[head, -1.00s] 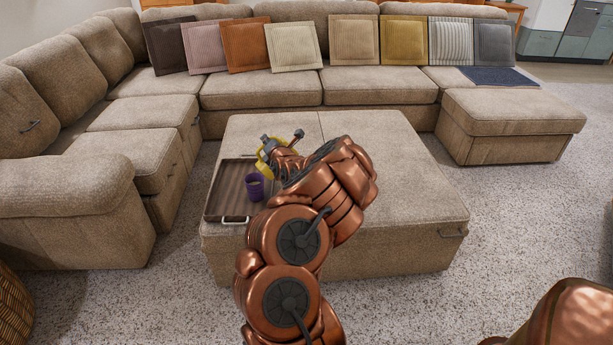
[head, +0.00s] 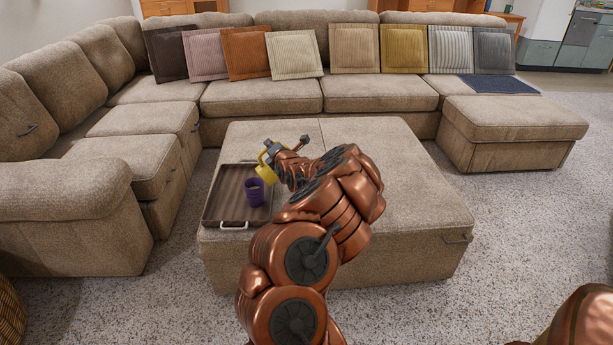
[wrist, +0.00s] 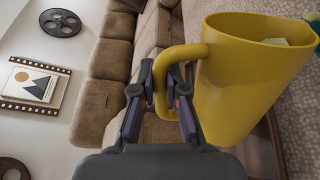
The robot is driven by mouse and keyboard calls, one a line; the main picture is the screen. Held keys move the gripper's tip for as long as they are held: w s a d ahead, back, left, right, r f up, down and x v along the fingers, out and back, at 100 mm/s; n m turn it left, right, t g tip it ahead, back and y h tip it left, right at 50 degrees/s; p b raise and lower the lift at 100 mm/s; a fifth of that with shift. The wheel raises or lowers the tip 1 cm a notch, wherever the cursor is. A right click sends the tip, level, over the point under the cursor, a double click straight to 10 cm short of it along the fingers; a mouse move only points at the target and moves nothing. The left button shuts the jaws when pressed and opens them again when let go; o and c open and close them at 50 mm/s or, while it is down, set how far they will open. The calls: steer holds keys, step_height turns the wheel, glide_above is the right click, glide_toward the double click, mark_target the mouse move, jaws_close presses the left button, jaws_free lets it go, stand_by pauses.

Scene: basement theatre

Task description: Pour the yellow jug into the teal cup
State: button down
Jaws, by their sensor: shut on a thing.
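The yellow jug (head: 266,172) is off to the left of my arm, above the brown tray, close behind and right of a purple cup (head: 254,192). In the wrist view my gripper (wrist: 162,78) is shut on the handle of the yellow jug (wrist: 240,85). The jug looks sideways there because that view is turned; something pale green shows inside its mouth. Teal patches (wrist: 316,73) show at the right edge behind the jug, too cut off to tell whether they are the teal cup. I make out no teal cup in the head view.
The brown tray (head: 223,204) with metal handles lies on the left part of a large beige ottoman (head: 390,200). The ottoman's right side is clear. A beige sectional sofa (head: 265,95) with several cushions wraps behind and left. Carpet lies around.

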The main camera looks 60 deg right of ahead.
steer(key=shift+d+f, duration=0.1)
stand_by(0.5)
steer(key=shift+s+d+m+y, duration=0.3)
steer(key=shift+s+d+m, duration=0.1)
steer(key=shift+d+m, duration=0.35)
stand_by(2.1)
steer(key=shift+a, duration=0.1)
